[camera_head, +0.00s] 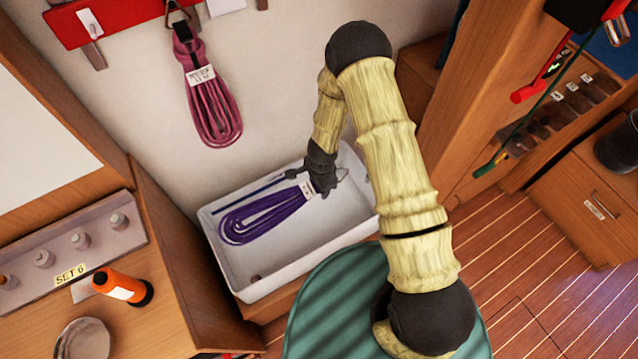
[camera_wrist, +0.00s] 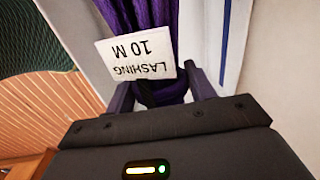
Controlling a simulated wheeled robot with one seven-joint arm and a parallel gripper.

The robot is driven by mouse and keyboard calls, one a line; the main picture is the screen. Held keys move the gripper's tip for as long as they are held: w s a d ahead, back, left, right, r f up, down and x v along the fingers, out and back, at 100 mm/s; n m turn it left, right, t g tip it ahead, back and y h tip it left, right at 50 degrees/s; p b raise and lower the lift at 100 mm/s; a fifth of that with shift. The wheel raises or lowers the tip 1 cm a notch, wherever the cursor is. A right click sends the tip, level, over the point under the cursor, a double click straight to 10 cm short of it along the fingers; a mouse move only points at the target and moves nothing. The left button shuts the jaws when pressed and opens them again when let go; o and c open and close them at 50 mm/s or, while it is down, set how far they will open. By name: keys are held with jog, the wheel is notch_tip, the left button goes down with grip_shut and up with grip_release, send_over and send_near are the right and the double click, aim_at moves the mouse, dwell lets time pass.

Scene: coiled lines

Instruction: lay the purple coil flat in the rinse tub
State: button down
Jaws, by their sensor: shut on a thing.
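The purple coil (camera_head: 262,216) is a long looped bundle with a white tag. It shows inside the white rinse tub (camera_head: 262,290), over its left and middle part. My gripper (camera_head: 308,181) is at the coil's tagged end, inside the tub's outline near its back right. In the wrist view my gripper (camera_wrist: 160,92) is shut on the purple coil (camera_wrist: 150,18), close to the tag (camera_wrist: 138,62) that reads "LASHING 10 M". I cannot tell whether the whole coil touches the tub floor.
A pink coil (camera_head: 212,108) hangs from a hook on the red rail (camera_head: 75,24) behind the tub. An orange flashlight (camera_head: 118,287) and a round dish (camera_head: 84,340) are on the wooden counter at left. A green round surface (camera_head: 335,300) is in front.

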jog(key=shift+f+b, duration=8.1)
jog(key=shift+f, duration=2.3)
jog(key=shift+c, duration=2.2)
grip_release()
jog(key=shift+r, duration=0.1)
jog(key=r+p, duration=0.1)
jog(key=r, duration=0.4)
jog(key=r+p, duration=0.2)
jog(key=r, duration=0.4)
jog(key=s+r+p, duration=0.1)
jog(key=r+p, duration=0.1)
jog(key=r, duration=0.4)
jog(key=shift+s+d+r, duration=0.1)
jog(key=shift+d, duration=0.3)
